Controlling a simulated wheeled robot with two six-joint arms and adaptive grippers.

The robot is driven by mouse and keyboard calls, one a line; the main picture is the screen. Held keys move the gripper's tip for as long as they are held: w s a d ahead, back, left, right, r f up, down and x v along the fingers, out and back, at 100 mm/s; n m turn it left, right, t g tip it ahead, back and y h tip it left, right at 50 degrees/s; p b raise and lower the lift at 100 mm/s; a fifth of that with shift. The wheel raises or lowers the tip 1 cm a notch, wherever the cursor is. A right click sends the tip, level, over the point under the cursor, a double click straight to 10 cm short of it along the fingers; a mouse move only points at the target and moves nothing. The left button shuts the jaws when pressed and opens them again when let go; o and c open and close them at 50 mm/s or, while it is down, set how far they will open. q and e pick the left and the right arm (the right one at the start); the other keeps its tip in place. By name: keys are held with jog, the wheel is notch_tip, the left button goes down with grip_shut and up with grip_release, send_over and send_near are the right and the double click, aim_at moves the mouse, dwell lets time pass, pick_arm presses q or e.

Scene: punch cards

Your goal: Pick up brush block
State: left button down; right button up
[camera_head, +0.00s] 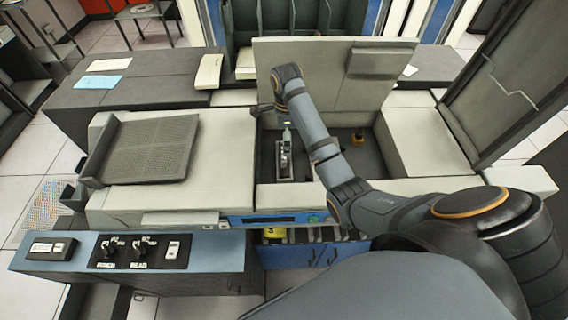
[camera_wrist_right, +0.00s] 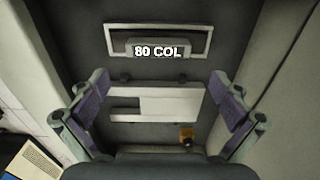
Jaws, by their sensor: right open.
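A grey block labelled "80 COL" (camera_wrist_right: 158,47), which I take to be the brush block, lies in a dark recess in the right wrist view, with a pale rectangular frame around it. Below it in that view is a pale slotted plate (camera_wrist_right: 172,104). My right gripper (camera_wrist_right: 160,112) is open, its two fingers spread on either side of the plate, with nothing between them that I can see held. In the head view my right arm reaches over the open machine well (camera_head: 340,155); the small fittings (camera_head: 284,160) there are partly hidden. My left gripper is not in view.
A raised cover panel (camera_head: 300,55) stands behind the well. A perforated tray (camera_head: 150,150) is on the machine's left, and a control panel (camera_head: 130,250) is in front. A small orange part (camera_head: 357,138) sits at the well's right; it also shows in the wrist view (camera_wrist_right: 187,134).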

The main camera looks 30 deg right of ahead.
notch_tip(320, 180, down, 2)
jog(key=shift+w+b, duration=0.1)
jog(key=shift+b, duration=0.2)
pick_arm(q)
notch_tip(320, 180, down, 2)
pick_arm(e)
jog(key=shift+w+f, duration=0.1)
jog(key=shift+w, duration=0.05)
jog(key=f+b, duration=0.4)
jog(key=f, duration=0.1)
jog(key=shift+s+a+b, duration=0.25)
jog(key=shift+a+b, duration=0.05)
jog(key=shift+a, duration=0.1)
jog(key=shift+w, duration=0.1)
jog(key=shift+r, duration=0.1)
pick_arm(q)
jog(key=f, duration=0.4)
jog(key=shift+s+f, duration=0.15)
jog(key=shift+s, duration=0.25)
pick_arm(e)
jog(key=c, duration=1.2)
jog(key=shift+r, duration=0.15)
